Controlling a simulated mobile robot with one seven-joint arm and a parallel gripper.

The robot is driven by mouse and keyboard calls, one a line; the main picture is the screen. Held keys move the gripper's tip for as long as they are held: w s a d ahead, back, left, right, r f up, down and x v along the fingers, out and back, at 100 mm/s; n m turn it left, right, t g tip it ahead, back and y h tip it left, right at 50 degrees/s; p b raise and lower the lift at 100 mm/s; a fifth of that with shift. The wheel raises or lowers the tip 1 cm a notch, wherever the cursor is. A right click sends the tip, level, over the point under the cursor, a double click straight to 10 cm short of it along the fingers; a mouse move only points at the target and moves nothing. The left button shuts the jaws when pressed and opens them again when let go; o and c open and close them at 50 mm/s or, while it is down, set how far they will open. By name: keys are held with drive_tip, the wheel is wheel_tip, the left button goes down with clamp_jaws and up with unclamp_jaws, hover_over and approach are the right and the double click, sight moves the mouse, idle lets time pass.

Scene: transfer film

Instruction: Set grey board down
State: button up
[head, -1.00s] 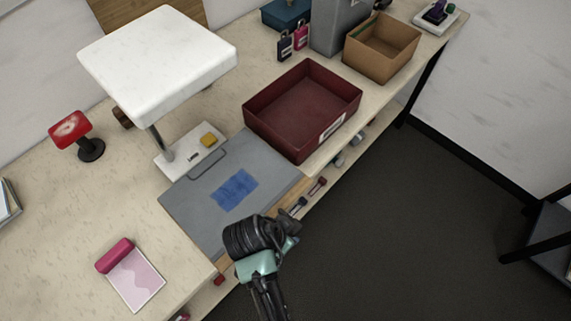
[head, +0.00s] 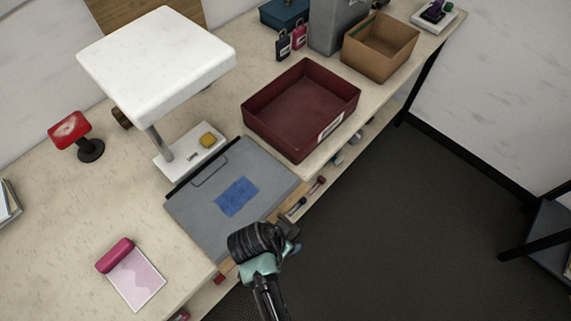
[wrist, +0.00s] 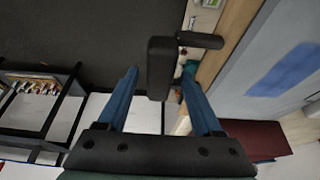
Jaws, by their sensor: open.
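The grey board (head: 205,215) with a blue patch (head: 237,196) lies about flat at the table's front edge, in front of the white stand. Its far edge has a wire loop and a dark strip. In the wrist view the board (wrist: 240,95) fills the right side. My gripper (wrist: 160,76) is open, its blue fingers on either side of a black handle-like piece (wrist: 162,60) that extends toward the board's edge. Clear contact with the fingers does not show. In the head view my gripper (head: 290,238) is at the board's near right edge, and my wrist hides the handle.
A dark red tray (head: 300,112) stands just right of the board. The white stand (head: 160,55) with a yellow block (head: 207,140) on its base is behind it. A pink pad (head: 137,278) lies at the left front. Open floor lies to the right.

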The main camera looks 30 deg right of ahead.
drive_tip(key=shift+r, duration=0.1)
drive_tip(key=v, duration=1.1)
drive_tip(key=shift+a+r+b, duration=0.2)
drive_tip(key=shift+r+b, duration=0.15)
drive_tip(key=shift+b, duration=0.05)
drive_tip(key=shift+s, duration=0.1)
